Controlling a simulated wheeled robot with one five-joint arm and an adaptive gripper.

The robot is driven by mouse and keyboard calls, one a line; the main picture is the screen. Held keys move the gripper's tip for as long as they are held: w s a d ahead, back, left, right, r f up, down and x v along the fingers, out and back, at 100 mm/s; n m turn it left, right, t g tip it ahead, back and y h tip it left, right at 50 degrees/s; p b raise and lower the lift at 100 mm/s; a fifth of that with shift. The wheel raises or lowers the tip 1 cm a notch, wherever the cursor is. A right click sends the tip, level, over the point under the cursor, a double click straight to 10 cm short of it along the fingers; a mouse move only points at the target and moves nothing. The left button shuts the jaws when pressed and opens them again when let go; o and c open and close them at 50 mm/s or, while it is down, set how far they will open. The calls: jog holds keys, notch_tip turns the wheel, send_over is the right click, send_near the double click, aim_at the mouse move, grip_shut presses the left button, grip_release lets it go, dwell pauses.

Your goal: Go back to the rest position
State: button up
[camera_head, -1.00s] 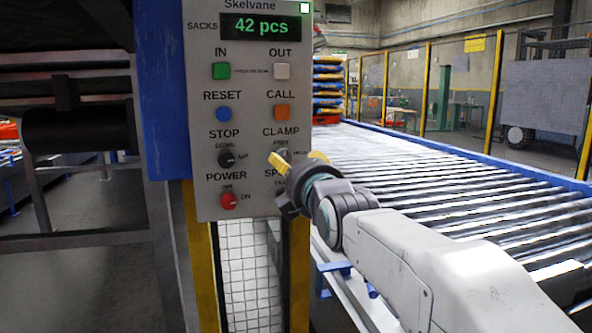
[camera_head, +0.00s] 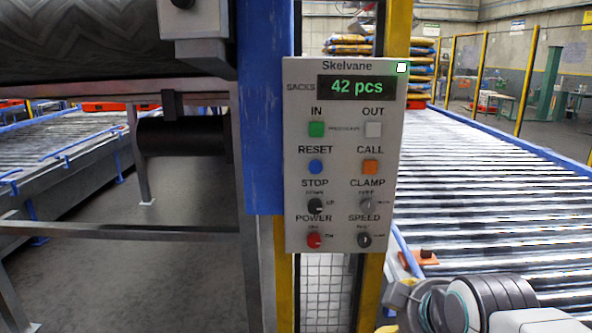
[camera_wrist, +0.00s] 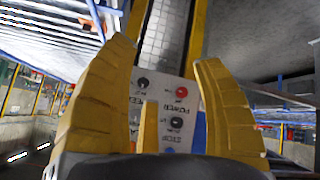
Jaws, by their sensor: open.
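The grey Skelvane control panel (camera_head: 343,120) faces me in the head view, its display (camera_head: 357,87) reading 42 pcs. It bears a green IN button (camera_head: 316,129), a pale OUT button (camera_head: 373,129), a blue RESET button (camera_head: 316,166), an orange CALL button (camera_head: 370,167), and STOP, CLAMP, POWER and SPEED knobs below. My gripper (camera_wrist: 165,52) has its yellow fingers spread, with nothing between them, in the wrist view. The panel's lower part (camera_wrist: 166,84) appears upside down beyond them.
A roller conveyor (camera_head: 480,195) with a blue rail runs back on the right. Stacked sacks (camera_head: 420,70) stand at its far end. Another conveyor (camera_head: 70,150) lies at left. A blue post (camera_head: 262,120) and a yellow post (camera_head: 282,285) stand by the panel. Grey floor is open at lower left.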

jog(key=s+m+g+p, duration=0.5)
jog(key=s+p, duration=0.3)
jog(key=s, duration=0.6)
jog(key=shift+s+r+m, duration=0.3)
jog(key=shift+m, duration=0.4)
dwell(2.1)
